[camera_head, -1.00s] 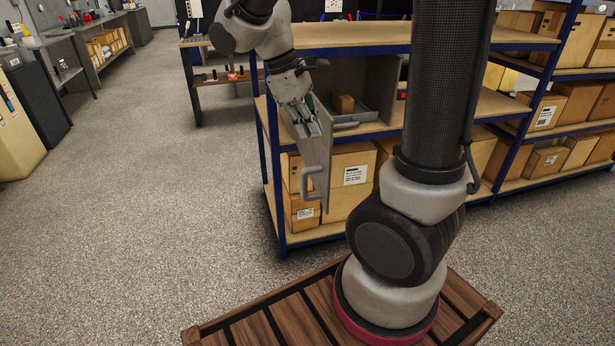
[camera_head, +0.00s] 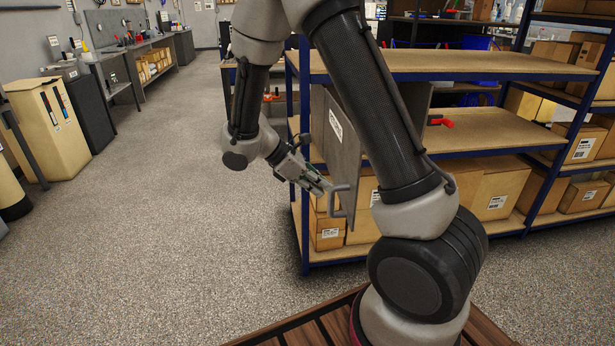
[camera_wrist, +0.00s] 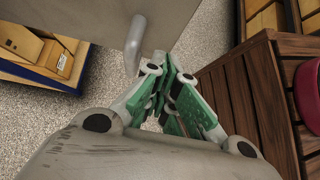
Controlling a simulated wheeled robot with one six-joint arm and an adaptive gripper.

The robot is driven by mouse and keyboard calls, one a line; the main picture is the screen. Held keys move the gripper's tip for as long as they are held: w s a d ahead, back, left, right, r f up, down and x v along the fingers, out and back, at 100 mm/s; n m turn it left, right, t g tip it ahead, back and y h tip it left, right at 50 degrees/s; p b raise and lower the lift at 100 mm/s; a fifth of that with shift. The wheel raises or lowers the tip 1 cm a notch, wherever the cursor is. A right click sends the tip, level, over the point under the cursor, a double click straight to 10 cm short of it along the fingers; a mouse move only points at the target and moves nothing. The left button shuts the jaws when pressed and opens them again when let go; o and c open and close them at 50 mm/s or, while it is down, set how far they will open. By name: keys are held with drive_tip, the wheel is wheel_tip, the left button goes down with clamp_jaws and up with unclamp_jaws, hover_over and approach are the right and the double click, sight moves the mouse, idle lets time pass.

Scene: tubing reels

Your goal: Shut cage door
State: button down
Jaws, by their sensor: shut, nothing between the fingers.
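The cage door (camera_head: 338,140) is a grey panel with a white label, on the cage on the shelf's middle level. Its outer face is turned to the left, and it stands at an angle to the shelf front. The door handle (camera_head: 346,204) is a grey bar low on the door's near edge. My gripper (camera_head: 322,185) is shut and empty, beside the handle on the door's outer side. In the wrist view the green fingers lie just right of the handle (camera_wrist: 133,50); I cannot tell if they touch. My arm hides much of the cage, and its inside is not visible.
Cardboard boxes (camera_head: 494,187) fill the shelf's lower level. A blue post (camera_head: 304,170) stands at the shelf's left front corner. A red-handled item (camera_head: 440,122) is right of the cage. The floor (camera_head: 190,190) to the left is open.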

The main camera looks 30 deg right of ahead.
sight(334, 189)
drive_tip(key=d, duration=0.1)
drive_tip(key=s+d+f, duration=0.1)
drive_tip(key=d, duration=0.2)
drive_tip(key=shift+s+f, duration=0.15)
drive_tip(key=shift+f, duration=0.05)
drive_tip(key=shift+s+d, duration=0.2)
drive_tip(key=shift+d, duration=0.4)
